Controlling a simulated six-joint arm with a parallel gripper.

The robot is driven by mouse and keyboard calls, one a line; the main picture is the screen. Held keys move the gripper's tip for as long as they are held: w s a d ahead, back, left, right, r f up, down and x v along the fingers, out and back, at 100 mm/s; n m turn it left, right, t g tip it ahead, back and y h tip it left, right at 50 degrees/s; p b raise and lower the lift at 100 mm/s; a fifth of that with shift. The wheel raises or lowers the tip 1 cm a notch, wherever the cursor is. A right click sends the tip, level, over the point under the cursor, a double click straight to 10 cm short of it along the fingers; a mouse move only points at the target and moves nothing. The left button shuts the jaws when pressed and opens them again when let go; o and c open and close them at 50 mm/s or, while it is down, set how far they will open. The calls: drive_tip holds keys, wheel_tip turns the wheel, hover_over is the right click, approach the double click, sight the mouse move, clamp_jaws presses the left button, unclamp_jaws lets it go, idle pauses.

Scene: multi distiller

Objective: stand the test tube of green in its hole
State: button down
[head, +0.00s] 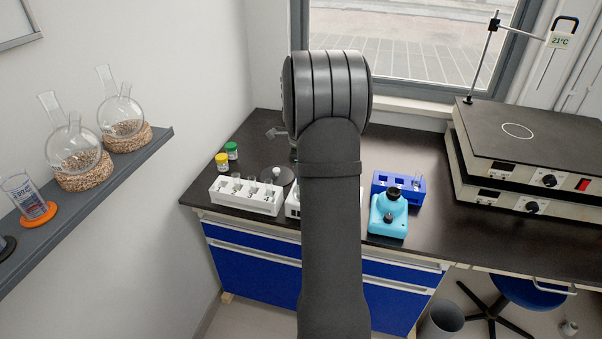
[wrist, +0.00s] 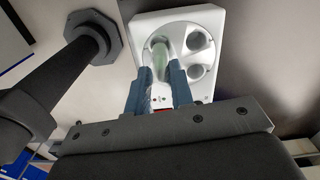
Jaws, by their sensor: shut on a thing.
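In the wrist view my gripper (wrist: 166,82) has its two blue fingers shut on a clear test tube with green in it (wrist: 159,62). The tube is over a white device (wrist: 178,18) with a round recessed top, at the left one of its openings. I cannot tell whether the tube's end is inside that opening or above it. Two round openings (wrist: 196,38) on the right side of the device look empty.
In the head view a white rack (head: 245,197) with tubes, bottles with yellow (head: 222,161) and green lids (head: 231,150), a blue rack (head: 412,193) and a cyan device (head: 388,216) stand on the black bench. Hotplates (head: 530,140) are at the right. A dark post (wrist: 94,37) stands left in the wrist view.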

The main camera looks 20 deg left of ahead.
drive_tip(key=shift+f, duration=2.2)
drive_tip(key=c, duration=1.2)
unclamp_jaws()
drive_tip(key=shift+r, duration=3.5)
wheel_tip(320, 180, down, 7)
drive_tip(key=shift+f, duration=0.1)
drive_tip(key=shift+r, duration=0.2)
